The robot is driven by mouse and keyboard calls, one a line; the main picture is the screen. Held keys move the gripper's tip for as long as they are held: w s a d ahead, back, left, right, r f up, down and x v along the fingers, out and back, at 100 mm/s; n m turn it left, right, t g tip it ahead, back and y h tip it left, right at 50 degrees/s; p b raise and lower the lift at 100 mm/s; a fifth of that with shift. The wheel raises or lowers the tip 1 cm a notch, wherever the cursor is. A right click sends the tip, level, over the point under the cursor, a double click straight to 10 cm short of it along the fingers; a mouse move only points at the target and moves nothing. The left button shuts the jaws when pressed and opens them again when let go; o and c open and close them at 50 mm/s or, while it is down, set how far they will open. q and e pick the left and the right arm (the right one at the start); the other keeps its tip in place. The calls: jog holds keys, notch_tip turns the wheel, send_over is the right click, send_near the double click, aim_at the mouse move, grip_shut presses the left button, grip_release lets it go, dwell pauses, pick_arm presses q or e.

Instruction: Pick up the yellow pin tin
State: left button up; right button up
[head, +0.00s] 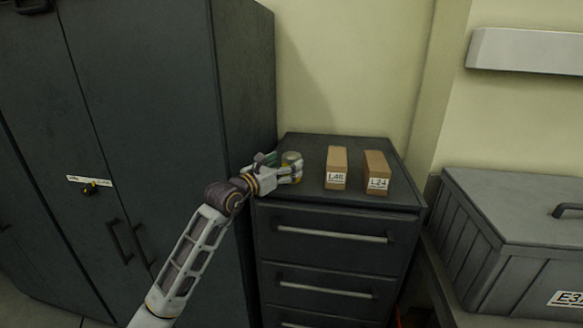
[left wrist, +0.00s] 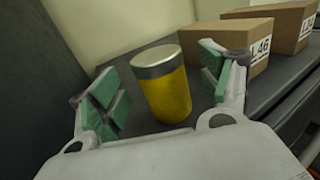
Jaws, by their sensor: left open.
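The yellow pin tin (left wrist: 165,90) is a small upright cylinder with a silver lid. It stands on top of the dark drawer cabinet, near its left side. In the head view the tin (head: 291,158) is partly hidden behind my left gripper (head: 284,170). In the left wrist view my left gripper (left wrist: 162,95) is open, with one green-padded finger on each side of the tin. Gaps show between the tin and both fingers. My right gripper is in neither view.
A box labelled L46 (head: 337,165) stands right of the tin, close to my right-hand finger in the wrist view. A box labelled L24 (head: 376,170) stands beyond it. A tall dark cabinet (head: 235,100) rises left of the drawer cabinet (head: 330,219). A grey lidded crate (head: 510,215) stands at right.

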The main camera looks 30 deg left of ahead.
pick_arm(q)
jog(key=shift+w+r+p, duration=0.15)
jog(key=shift+w+p, duration=0.2)
jog(key=shift+w, duration=0.5)
jog(key=shift+w+d+p, duration=0.15)
jog(key=shift+w+p, duration=0.05)
jog(key=shift+w, duration=0.35)
jog(key=shift+w+d+p, duration=0.15)
jog(key=shift+w, duration=0.4)
jog(key=shift+c, duration=0.3)
jog(key=c, duration=1.3)
